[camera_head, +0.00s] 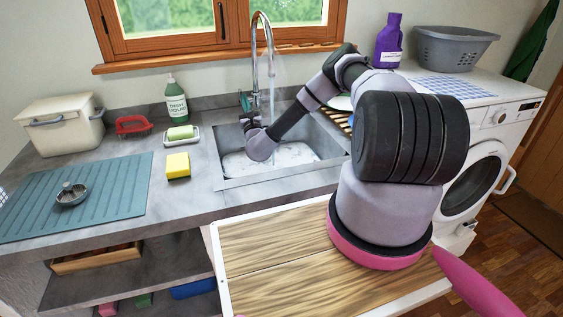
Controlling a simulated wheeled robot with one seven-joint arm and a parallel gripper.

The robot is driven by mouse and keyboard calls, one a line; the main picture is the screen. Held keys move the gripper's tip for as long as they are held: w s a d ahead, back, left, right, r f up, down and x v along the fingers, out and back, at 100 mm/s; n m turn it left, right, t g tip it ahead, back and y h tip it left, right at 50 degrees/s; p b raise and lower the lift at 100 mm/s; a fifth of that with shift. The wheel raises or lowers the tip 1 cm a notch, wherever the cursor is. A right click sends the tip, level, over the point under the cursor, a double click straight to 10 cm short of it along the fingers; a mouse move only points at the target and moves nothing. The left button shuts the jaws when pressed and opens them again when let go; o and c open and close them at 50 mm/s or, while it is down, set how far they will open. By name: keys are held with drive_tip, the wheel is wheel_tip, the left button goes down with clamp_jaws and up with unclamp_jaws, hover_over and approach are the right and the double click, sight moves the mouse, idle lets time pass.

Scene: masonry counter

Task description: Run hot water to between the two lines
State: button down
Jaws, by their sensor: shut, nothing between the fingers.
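The chrome tap (256,50) rises behind the sink with a high curved spout. A faint pale stream (275,72) seems to fall from the spout towards the sink. The grey sink basin (232,180) has a whitish, mottled layer (290,155) at its bottom, perhaps water or foam. I cannot make out the two lines or how hot the water is. My gripper (247,115) is shut and empty, at the tap's base by the sink's back left corner. A small teal part (243,100) shows beside it; I cannot tell whether they touch. My arm hides the basin's right back part.
Left of the sink are a yellow sponge (178,166), a soap dish (181,138), a green bottle (176,100), a red item (133,125), a cream box (62,123) and a teal mat (105,198). Right are a purple bottle (388,42), a grey basket (455,48) and a washing machine (498,135).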

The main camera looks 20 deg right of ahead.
drive_tip(key=shift+w+r, duration=1.55)
drive_tip(key=shift+r, duration=0.5)
drive_tip(key=shift+s+f, duration=0.75)
drive_tip(key=shift+f, duration=0.25)
drive_tip(key=shift+s+f, duration=0.75)
drive_tip(key=shift+f, duration=0.25)
drive_tip(key=shift+s, duration=0.1)
